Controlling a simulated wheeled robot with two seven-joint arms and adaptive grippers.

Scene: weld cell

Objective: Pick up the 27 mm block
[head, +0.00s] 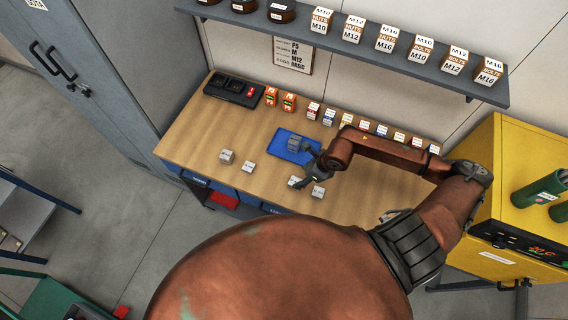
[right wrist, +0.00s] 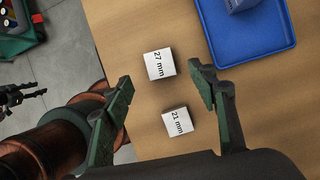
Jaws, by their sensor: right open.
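The 27 mm block (right wrist: 159,64) is a small white block lying label up on the wooden table in the right wrist view. In the head view it appears as the left block (head: 294,182) of a pair by the front edge, partly behind my gripper; its label is unreadable there. My right gripper (head: 312,173) is open above the table, near this pair. In the right wrist view its fingers (right wrist: 160,88) stand apart and hold nothing; the 27 mm block shows beyond their tips. A dark claw-like shape (right wrist: 20,96), possibly my left gripper, shows at the left edge.
A 21 mm block (right wrist: 177,122) lies close by the 27 mm block. A blue tray (right wrist: 218,50) holding a grey block lies behind. Two more blocks (head: 227,156) (head: 248,167) lie further left. Small labelled boxes line the back. A yellow cabinet (head: 515,150) stands right.

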